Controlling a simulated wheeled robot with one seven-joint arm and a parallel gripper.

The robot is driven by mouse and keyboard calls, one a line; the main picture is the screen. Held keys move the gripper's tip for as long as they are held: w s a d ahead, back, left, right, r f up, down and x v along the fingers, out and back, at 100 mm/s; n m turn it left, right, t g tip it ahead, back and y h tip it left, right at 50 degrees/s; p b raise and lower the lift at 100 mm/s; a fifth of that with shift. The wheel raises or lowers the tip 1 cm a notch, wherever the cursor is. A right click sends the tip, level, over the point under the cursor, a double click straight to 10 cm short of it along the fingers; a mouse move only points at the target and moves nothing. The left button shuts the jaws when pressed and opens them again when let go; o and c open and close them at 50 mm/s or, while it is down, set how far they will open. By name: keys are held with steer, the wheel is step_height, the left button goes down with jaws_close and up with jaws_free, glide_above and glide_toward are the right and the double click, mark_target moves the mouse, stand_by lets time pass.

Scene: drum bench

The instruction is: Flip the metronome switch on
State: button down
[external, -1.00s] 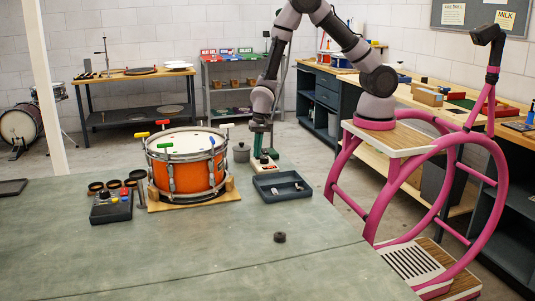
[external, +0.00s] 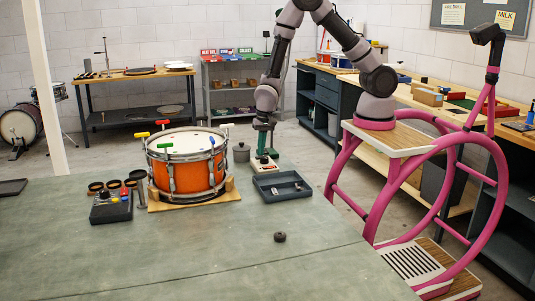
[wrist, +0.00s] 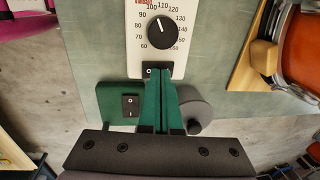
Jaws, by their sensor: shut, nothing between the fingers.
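The metronome (external: 264,165) is a white box near the back edge of the table. In the wrist view its face (wrist: 139,48) shows a numbered dial (wrist: 160,32) and a small black rocker switch (wrist: 149,72) below it. My gripper (wrist: 160,72) has green fingers that are shut and empty. Its fingertips are right at the switch and cover part of it; I cannot tell whether they touch. In the external view my gripper (external: 264,155) is over the metronome's back end and hides the switch. Whether the switch is on or off is unclear.
A green box (wrist: 110,100) with another black switch (wrist: 131,105) sits beside the fingers. A grey cylinder (wrist: 194,112) is on their other side. An orange drum (external: 187,172) stands left, a grey tray (external: 269,193) in front. The front table is mostly clear.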

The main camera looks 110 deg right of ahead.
step_height(320, 180, up, 14)
steer(key=w, duration=0.1)
steer(key=shift+w, duration=0.35)
steer(key=shift+f, duration=0.1)
step_height(320, 180, up, 17)
steer(key=n+t+y, duration=0.1)
steer(key=n+t, duration=0.2)
steer(key=n, duration=0.3)
glide_above(257, 157)
steer(key=s+a, duration=0.7)
steer(key=s+a+r+n+t, duration=0.1)
steer(key=s+a+r+n, duration=0.1)
steer(key=s, duration=0.3)
steer(key=s+a+r+n+t, duration=0.1)
steer(key=s+a+r+n, duration=0.1)
steer(key=s+r, duration=0.3)
steer(key=s+a+r+n+y, duration=0.1)
steer(key=s+a+r+n, duration=0.1)
steer(key=s, duration=0.4)
steer(key=shift+r+n+t, duration=0.4)
steer(key=shift+r+n, duration=0.35)
steer(key=shift+n, duration=0.25)
steer(key=shift+a, duration=0.1)
